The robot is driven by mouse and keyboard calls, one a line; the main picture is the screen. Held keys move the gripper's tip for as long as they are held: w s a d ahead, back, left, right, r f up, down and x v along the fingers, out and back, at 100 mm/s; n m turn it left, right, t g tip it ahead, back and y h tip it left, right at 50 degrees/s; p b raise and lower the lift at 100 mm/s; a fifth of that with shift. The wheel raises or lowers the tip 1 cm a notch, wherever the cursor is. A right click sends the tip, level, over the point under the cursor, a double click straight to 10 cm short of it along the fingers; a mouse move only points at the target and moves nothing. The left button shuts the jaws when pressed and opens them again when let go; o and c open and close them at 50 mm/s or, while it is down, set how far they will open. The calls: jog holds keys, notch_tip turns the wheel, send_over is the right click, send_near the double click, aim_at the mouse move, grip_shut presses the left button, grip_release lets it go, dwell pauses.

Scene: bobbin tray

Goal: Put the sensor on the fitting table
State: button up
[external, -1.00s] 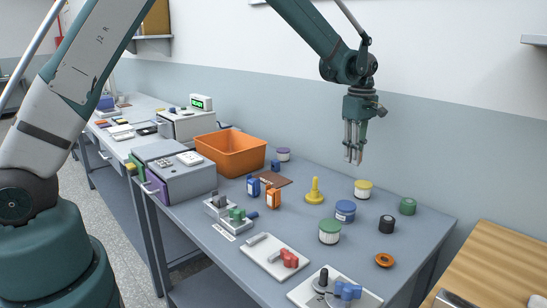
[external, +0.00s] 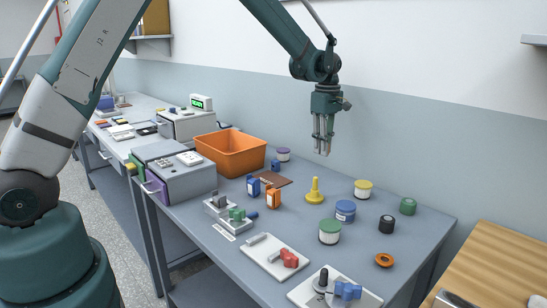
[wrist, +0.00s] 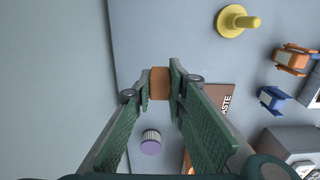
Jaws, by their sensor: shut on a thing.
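My gripper (external: 323,150) is above the far side of the grey table (external: 390,260), well clear of its top. In the wrist view my gripper (wrist: 160,88) is shut on a small orange-brown block (wrist: 159,84), held between the fingertips. I cannot tell whether this block is the sensor. An orange labelled unit (external: 273,197) and a blue labelled unit (external: 253,187) stand on the grey table. No label marks which surface is the fitting table; a wooden-topped table (external: 500,270) stands at the lower right.
A yellow peg (external: 315,192) and several bobbins stand on the grey table. An orange bin (external: 232,155) is left of my gripper, near a brown mat (external: 274,181) lettered "WASTE" in part. White plates with fixtures lie at the front. Grey cabinets (external: 180,178) stand at left.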

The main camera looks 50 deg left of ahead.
send_over(322, 179)
jog(key=shift+f, duration=3.1)
jog(key=shift+d+f, duration=0.1)
jog(key=shift+f, duration=1.8)
jog(key=shift+f+b, duration=0.2)
jog(key=shift+b, duration=0.2)
jog(key=o, duration=0.8)
jog(key=shift+o, duration=0.2)
jog(key=shift+r, duration=0.2)
notch_tip(322, 179, up, 12)
jog(key=shift+r+p, duration=0.1)
jog(key=shift+p, duration=0.35)
